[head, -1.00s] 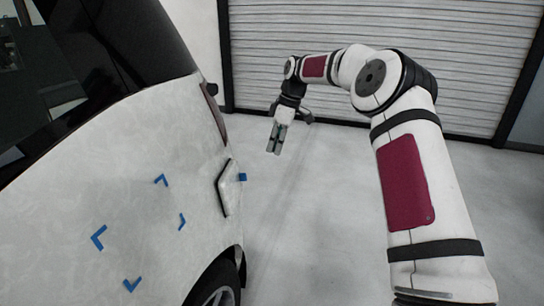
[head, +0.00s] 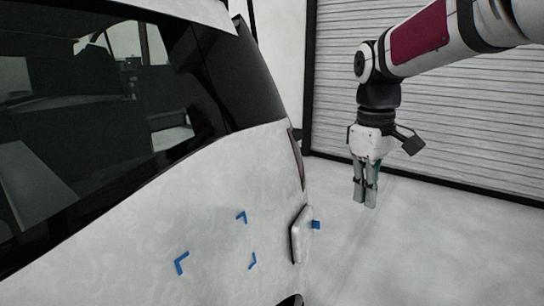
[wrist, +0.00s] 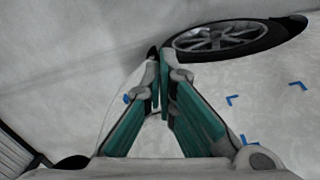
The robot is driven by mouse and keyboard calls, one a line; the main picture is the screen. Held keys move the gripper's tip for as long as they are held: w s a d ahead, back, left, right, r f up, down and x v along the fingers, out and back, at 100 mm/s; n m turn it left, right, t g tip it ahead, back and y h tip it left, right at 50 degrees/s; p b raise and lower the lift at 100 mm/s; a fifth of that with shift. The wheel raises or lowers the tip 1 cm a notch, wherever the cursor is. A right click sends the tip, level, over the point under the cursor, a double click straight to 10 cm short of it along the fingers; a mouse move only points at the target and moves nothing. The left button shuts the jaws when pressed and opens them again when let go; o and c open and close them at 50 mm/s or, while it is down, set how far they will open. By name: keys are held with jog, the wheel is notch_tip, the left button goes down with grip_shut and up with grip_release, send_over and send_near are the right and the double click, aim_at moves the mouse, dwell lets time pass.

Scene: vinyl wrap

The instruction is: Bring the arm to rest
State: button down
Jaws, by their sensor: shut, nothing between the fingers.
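My gripper (head: 366,193) hangs at the right in the head view, fingers pointing down, in the air beside the car and apart from it. Its two fingers are closed together with nothing between them. In the wrist view the green-padded fingers (wrist: 163,112) meet at their tips. My arm enters from the upper right of the head view and its far link slopes down to the wrist.
A white car (head: 150,215) fills the left, with blue corner marks (head: 181,263) on its side and an open flap (head: 300,234) carrying a blue tab. Its wheel (wrist: 225,38) shows in the wrist view. A roller shutter (head: 440,110) stands behind; the floor (head: 420,240) at right is clear.

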jog(key=s+f+m+t, duration=0.1)
jog(key=s+f+m, duration=0.25)
jog(key=s, duration=1.25)
jog(key=s+f+m, duration=0.2)
jog(key=s+m, duration=0.2)
jog(key=s, duration=1.1)
notch_tip(320, 180, up, 14)
jog(key=t+p, duration=0.2)
jog(key=p, duration=1.1)
jog(key=shift+d+t+y, duration=0.3)
jog(key=shift+d, duration=0.15)
jog(key=shift+d+r, duration=0.1)
jog(key=shift+d, duration=0.05)
